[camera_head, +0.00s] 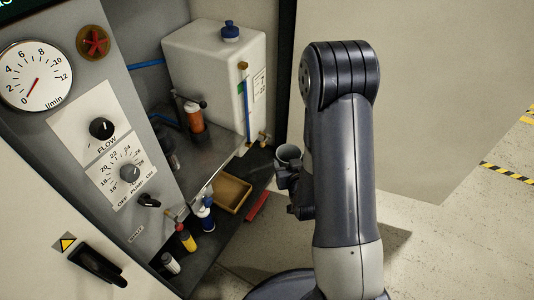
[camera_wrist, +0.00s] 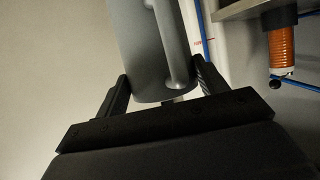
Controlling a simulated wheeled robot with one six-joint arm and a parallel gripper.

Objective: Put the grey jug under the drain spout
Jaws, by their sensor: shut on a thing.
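The grey jug (camera_head: 288,152) shows its round open top in the camera_head view, beside my forearm and in front of the cabinet. My gripper (camera_wrist: 162,78) is shut on the jug, which also shows in the wrist view (camera_wrist: 140,45) between the two fingers. The jug is held off the floor, to the right of the open bay. My arm hides part of the jug and gripper.
In the bay stand a white tank (camera_head: 215,75) with a blue cap, an orange filter (camera_head: 194,118), a tan tray (camera_head: 234,193) and several small bottles (camera_head: 205,214). A red bar (camera_head: 257,206) lies by the tray. The floor at right is clear.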

